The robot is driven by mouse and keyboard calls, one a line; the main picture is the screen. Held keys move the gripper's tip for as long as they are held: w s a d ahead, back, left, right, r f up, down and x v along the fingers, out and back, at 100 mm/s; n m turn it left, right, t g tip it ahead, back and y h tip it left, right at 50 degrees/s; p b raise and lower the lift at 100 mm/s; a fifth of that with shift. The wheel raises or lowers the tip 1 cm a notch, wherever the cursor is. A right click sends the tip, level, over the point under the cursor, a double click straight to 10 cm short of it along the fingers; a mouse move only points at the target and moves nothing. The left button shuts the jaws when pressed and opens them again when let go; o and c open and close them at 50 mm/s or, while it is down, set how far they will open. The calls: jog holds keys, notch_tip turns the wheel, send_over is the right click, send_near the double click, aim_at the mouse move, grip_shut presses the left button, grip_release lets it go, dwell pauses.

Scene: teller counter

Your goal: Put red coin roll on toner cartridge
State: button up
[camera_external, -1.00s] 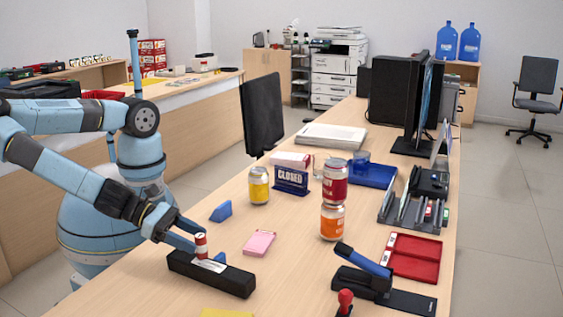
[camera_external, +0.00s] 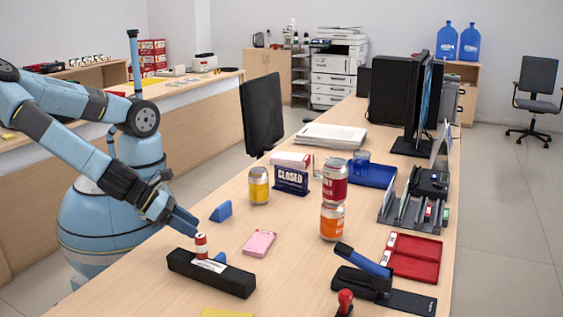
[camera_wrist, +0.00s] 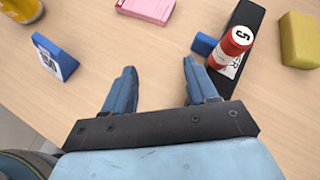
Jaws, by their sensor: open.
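The red coin roll (camera_external: 201,246), red with a white band, stands upright on the black toner cartridge (camera_external: 232,280), toward its left end. In the wrist view the coin roll (camera_wrist: 236,42) shows its white top end, over the cartridge (camera_wrist: 246,15) with its white label. My gripper (camera_external: 195,222) is open and empty, above and behind the coin roll in the external view. In the wrist view my gripper (camera_wrist: 158,82) has its two blue fingers apart with bare table between them. The coin roll lies to the right of the fingers, apart from them.
A blue block (camera_external: 221,211), a pink pad (camera_external: 259,243) and a yellow sponge-like block (camera_wrist: 301,40) lie near the cartridge. A yellow can (camera_external: 258,186) and stacked red and orange cans (camera_external: 332,222) stand farther off.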

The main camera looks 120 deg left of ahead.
jog(key=a+n+g, duration=0.1)
jog(key=a+n, duration=0.1)
jog(key=s+a+f+n+g, duration=0.1)
jog(key=a, duration=0.1)
jog(key=a+n+g, duration=0.2)
jog(key=shift+s+a+f+n, duration=0.1)
jog(key=shift+s+f+n, duration=0.1)
jog(key=shift+f+n, duration=0.1)
jog(key=s+a+r+n+g+h, duration=0.1)
jog(key=s+a+r+n+h, duration=0.15)
jog(key=a+r+n, duration=0.4)
jog(key=s+a+r+n+g+h, duration=0.1)
jog(key=s+a+r+n+h, duration=0.2)
jog(key=r, duration=0.7)
jog(key=s+a+r+n+g+h, duration=0.1)
jog(key=s+a+r+n+h, duration=0.1)
jog(key=a+r+n, duration=0.5)
jog(key=s+a+r+n+t+y, duration=0.1)
jog(key=s+a+r+n, duration=0.2)
jog(key=s+r, duration=0.3)
jog(key=s+a+r+n+t+y, duration=0.1)
jog(key=s+a+r+n+t, duration=0.1)
jog(key=s+r, duration=0.3)
jog(key=shift+s+a+r+n+y, duration=0.4)
jog(key=shift+s+n, duration=0.15)
jog(key=shift+s, duration=0.1)
